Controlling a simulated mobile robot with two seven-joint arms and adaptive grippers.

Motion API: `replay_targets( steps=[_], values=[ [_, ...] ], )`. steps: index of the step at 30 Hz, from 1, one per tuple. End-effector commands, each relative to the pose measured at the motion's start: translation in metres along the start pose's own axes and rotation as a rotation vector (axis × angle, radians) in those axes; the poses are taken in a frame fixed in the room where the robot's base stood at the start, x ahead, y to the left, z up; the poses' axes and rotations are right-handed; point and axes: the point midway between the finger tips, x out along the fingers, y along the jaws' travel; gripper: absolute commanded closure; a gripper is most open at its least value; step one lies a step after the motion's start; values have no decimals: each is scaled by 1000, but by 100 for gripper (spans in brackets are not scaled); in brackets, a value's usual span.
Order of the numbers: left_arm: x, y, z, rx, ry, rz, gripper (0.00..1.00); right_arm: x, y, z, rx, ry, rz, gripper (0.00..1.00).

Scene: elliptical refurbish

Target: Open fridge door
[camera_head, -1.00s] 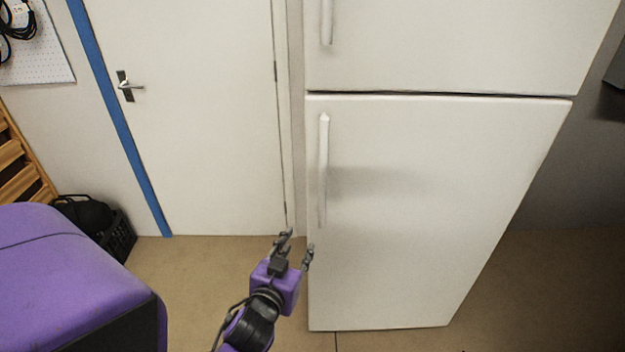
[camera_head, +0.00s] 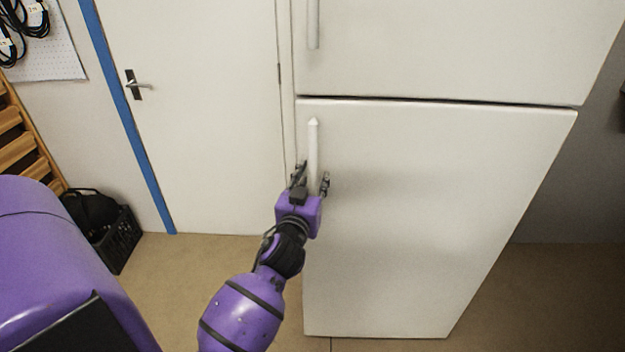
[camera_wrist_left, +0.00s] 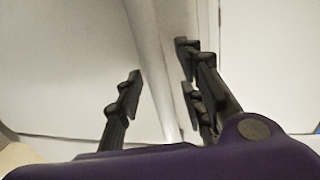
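The white fridge has a large lower door (camera_head: 420,210) and an upper door (camera_head: 440,50), both shut. A vertical white handle (camera_head: 313,145) runs down the left side of the lower door. My left gripper (camera_head: 313,178) is at the lower part of this handle, its fingers open on either side of it. In the left wrist view the handle (camera_wrist_left: 160,75) passes between the spread fingers of the left gripper (camera_wrist_left: 158,90), with gaps visible beside it. The handle's lower end is hidden by the gripper in the head view. My right gripper is not in view.
A white room door (camera_head: 200,120) with a lever handle stands shut left of the fridge. A black crate (camera_head: 117,240) sits on the floor at the left, by a wooden rack (camera_head: 25,140). The brown floor between crate and fridge is clear.

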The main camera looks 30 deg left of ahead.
Motion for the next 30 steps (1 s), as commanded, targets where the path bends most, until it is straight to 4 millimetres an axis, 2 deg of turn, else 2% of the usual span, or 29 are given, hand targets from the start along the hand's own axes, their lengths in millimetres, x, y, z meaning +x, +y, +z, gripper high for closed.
replay_targets(
  steps=[4,5,12,13,30],
  values=[
    [0,0,0,0,0,0,64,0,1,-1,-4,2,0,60],
    [0,0,0,0,-1,0,67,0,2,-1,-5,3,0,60],
    [0,0,0,0,-1,0,99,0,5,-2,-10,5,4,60],
    [0,0,1,0,-1,0,100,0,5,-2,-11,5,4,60],
    [1,2,1,-1,-2,-5,100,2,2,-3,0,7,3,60]
  ],
)
